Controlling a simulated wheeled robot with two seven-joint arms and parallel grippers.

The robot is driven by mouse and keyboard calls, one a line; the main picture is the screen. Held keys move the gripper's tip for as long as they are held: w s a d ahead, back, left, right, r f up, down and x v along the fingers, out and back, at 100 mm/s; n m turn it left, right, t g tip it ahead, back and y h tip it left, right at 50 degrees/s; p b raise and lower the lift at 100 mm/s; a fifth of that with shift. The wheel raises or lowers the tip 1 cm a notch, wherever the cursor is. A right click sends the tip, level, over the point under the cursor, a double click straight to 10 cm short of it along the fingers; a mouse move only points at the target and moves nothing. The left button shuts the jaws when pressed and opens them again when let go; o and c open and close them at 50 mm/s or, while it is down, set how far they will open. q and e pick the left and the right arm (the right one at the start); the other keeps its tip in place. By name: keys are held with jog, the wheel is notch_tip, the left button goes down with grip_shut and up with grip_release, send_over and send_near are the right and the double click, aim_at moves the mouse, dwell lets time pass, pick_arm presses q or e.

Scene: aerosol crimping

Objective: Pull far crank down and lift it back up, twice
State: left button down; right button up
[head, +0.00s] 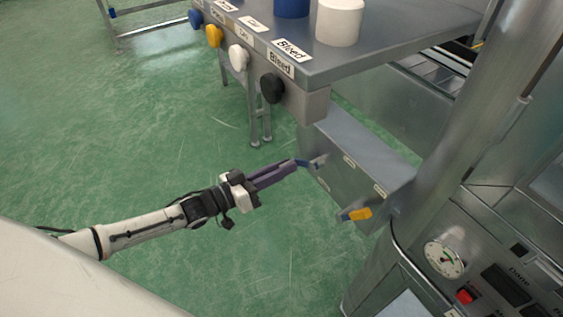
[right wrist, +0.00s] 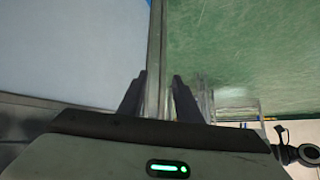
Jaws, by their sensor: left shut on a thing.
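The far crank (head: 302,163) has a blue handle and sits on the side of a grey metal box (head: 350,140) below the table. My left gripper (head: 295,166) reaches in from the left and is shut on the blue handle; its fingertips hide part of it. The near crank (head: 357,214), with a yellow handle, sits on the same box, nearer and to the right, apart from the gripper. My right gripper (right wrist: 159,80) shows in the right wrist view with its fingers apart and nothing visibly held.
A grey table (head: 390,45) with several coloured knobs, a white cylinder (head: 339,20) and a blue cylinder (head: 291,6) overhangs the box. A metal column (head: 490,120) and a panel with a gauge (head: 444,259) stand right. Green floor lies open at left.

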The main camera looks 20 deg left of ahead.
pick_arm(q)
jog(key=shift+s+d+f, duration=0.3)
jog(key=shift+d+f, duration=0.1)
jog(key=shift+f, duration=0.25)
jog(key=c, duration=1.7)
grip_release()
jog(key=shift+d, duration=0.1)
jog(key=shift+r, duration=0.1)
jog(key=v, duration=1)
jog(key=shift+s, duration=0.1)
